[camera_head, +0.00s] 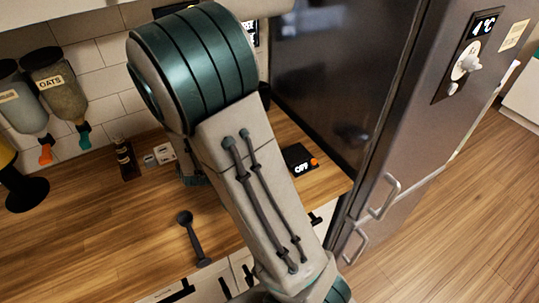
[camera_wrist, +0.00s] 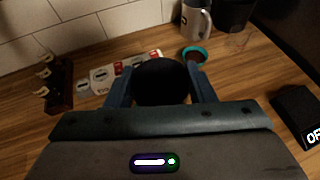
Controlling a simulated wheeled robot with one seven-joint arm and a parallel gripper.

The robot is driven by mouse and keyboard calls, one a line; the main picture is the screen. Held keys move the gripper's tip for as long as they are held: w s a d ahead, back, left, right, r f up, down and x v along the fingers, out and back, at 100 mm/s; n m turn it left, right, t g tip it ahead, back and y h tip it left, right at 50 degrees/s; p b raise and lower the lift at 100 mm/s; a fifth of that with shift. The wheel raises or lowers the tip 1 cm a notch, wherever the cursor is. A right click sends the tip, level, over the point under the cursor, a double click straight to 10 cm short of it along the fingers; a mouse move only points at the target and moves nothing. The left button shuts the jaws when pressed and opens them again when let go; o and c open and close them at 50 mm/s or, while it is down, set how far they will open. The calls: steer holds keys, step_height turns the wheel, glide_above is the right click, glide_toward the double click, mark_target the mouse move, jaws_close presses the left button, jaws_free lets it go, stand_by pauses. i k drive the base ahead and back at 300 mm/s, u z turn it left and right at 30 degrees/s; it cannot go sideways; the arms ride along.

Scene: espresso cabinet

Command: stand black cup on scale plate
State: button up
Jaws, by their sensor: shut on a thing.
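The black cup (camera_wrist: 160,86) is between the two fingers of my gripper (camera_wrist: 160,74) in the wrist view, and the gripper is shut on it. I look at the cup from above and behind, so its base and the gap to the counter are hidden. The black scale (camera_wrist: 296,112) lies on the wooden counter to the right of the gripper, apart from it. Its display reads OFF. The scale (camera_head: 299,160) also shows in the head view, right of my arm, near the fridge. My arm hides the cup and most of my gripper there.
A grey metal pitcher (camera_wrist: 196,20) and a teal-rimmed round thing (camera_wrist: 195,54) stand behind the cup. Small labelled boxes (camera_wrist: 104,76) and a dark rack (camera_wrist: 58,92) are at left. A dark tamper-like tool (camera_head: 193,238) lies on the counter. The fridge (camera_head: 400,100) bounds the right.

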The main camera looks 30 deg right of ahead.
mark_target(295, 153)
steer(key=u, duration=2.75)
steer(key=k, duration=1.35)
steer(key=z, duration=1.05)
